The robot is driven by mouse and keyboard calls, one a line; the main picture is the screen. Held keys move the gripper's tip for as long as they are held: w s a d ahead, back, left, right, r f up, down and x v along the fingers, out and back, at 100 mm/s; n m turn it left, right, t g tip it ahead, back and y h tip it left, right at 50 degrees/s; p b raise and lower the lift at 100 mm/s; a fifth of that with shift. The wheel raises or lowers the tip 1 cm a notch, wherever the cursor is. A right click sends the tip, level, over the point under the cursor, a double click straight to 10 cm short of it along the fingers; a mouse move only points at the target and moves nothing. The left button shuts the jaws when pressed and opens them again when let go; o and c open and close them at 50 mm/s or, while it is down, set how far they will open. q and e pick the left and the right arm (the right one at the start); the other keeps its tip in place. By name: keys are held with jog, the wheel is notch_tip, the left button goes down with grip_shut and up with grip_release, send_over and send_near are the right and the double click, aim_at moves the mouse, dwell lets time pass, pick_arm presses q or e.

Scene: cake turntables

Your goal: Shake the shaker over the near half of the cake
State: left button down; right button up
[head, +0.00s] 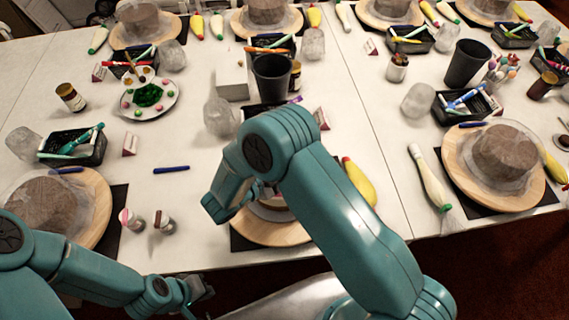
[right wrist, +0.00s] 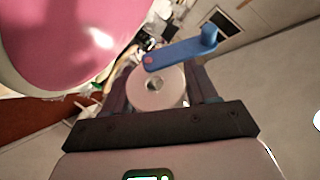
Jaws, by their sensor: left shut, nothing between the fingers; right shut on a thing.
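My right arm arches over the middle place in the head view and hides most of the cake there. The wooden turntable (head: 262,234) under it shows at its front rim. My right gripper (right wrist: 157,92) is shut on the shaker (right wrist: 158,97), which appears in the right wrist view as a pale round end with a dark centre. The right fingers and the shaker are hidden behind the arm in the head view. My left gripper (head: 197,293) is shut and empty, low in front of the table's near edge.
Two small jars (head: 132,219) stand left of the turntable, near a blue pen (head: 171,170). A yellow piping bag (head: 359,182) lies to the right. A dark cup (head: 272,77) stands behind. A large pink rounded surface (right wrist: 75,40) fills the right wrist view's upper left.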

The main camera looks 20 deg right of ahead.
jog(key=shift+w+a, duration=0.15)
jog(key=shift+r+n+h, duration=0.1)
jog(key=shift+n+h, duration=0.2)
jog(key=shift+s+d+r+p, duration=0.25)
jog(key=shift+d+r+p, duration=0.1)
jog(key=shift+r+p, duration=0.05)
jog(key=shift+w+a+f+b, duration=0.2)
jog(key=shift+a+f+b, duration=0.1)
jog(key=shift+f+b, duration=0.2)
jog(key=shift+r+n+h, duration=0.25)
jog(key=shift+n+h, duration=0.05)
jog(key=shift+h, duration=0.2)
